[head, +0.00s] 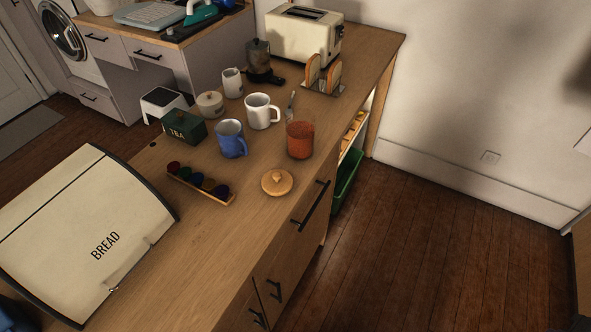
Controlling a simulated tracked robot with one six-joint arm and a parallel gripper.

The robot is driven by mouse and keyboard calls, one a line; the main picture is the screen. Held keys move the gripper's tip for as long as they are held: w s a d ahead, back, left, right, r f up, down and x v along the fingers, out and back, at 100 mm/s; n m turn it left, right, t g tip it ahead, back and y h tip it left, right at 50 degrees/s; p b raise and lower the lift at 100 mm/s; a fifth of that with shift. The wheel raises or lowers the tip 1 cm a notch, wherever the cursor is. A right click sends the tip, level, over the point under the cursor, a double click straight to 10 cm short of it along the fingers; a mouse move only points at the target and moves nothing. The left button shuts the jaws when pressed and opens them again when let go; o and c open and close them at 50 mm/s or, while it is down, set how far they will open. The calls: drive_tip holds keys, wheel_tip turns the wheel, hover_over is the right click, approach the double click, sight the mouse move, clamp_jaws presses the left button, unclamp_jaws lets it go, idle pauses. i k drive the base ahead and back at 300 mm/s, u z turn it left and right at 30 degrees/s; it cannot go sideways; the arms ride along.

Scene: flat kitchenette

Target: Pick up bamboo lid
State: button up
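The bamboo lid (277,183) is a round, light wooden disc with a small knob on top. It lies flat on the wooden counter (205,255), near the front edge. It is just in front of a reddish-brown canister (300,141) and apart from it. Nothing covers the lid. My gripper is not in the head view.
A capsule rack (201,186) lies left of the lid, with a blue mug (231,139) and white mug (262,111) behind. A bread box (90,232) fills the counter's left end. A toaster (305,33) stands at the far end. The counter before the lid is clear.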

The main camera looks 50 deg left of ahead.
sight(276, 183)
drive_tip(key=z, duration=0.05)
drive_tip(key=i, duration=1.9)
drive_tip(key=u, duration=3.5)
